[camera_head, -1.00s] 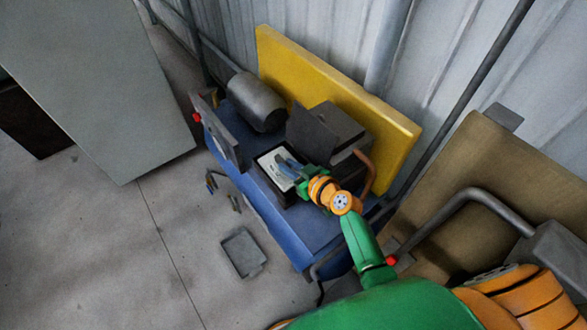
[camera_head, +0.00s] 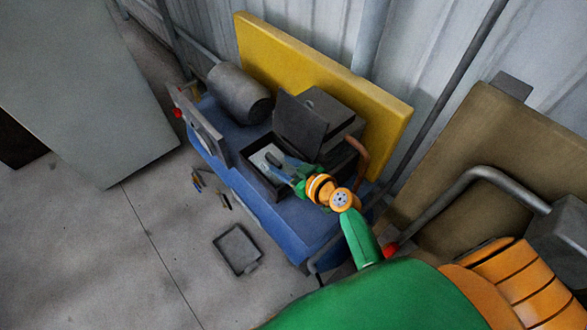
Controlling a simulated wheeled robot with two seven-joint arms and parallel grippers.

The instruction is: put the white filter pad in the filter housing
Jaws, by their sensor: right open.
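The white filter pad (camera_head: 263,154) lies inside the open black filter housing (camera_head: 256,173) on top of the blue machine. Dark housing walls show around the pad, and its near right part is hidden by my gripper. The housing's dark lid (camera_head: 301,121) stands raised at the back. My right gripper (camera_head: 279,164) is open over the right part of the housing, its fingers pointing left close to the pad. I cannot tell whether the fingers touch the pad. My left gripper is not in view.
The blue machine (camera_head: 300,220) carries a grey motor cylinder (camera_head: 240,93) and a grey box (camera_head: 333,113), with a yellow panel (camera_head: 330,75) behind. A copper-coloured pipe (camera_head: 359,160) curves beside my right wrist.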

